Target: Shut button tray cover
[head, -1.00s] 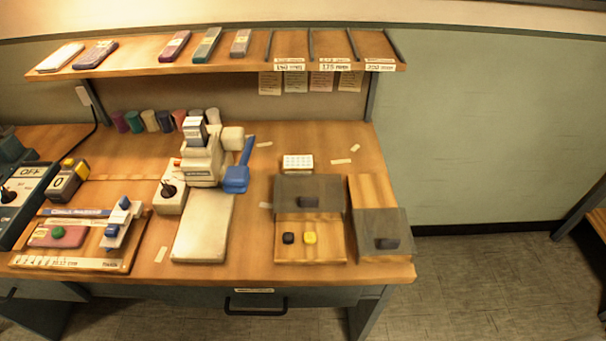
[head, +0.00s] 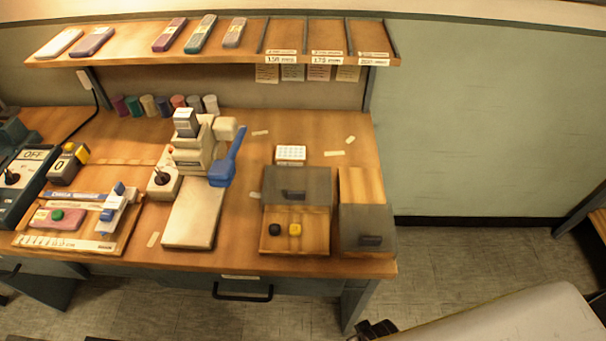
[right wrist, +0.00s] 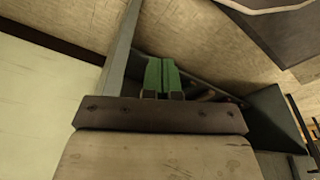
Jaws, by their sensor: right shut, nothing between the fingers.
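The button tray (head: 272,243) is a wooden tray near the right end of the bench. A black button and a yellow button lie uncovered in its front part. Its grey cover (head: 312,177), with a dark handle, lies over the back part. My right gripper (head: 374,330) shows only partly at the bottom edge of the head view, in front of the bench and well apart from the tray. In the right wrist view its green fingers (right wrist: 162,78) are together and empty. My left gripper is not in view.
Beside the tray, a second wooden box (head: 362,186) has a grey cover (head: 362,222) over its front part. A white keypad block (head: 290,153) stands behind the tray. A press with a blue lever (head: 225,167) stands to the left. A shelf (head: 130,52) overhangs the bench.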

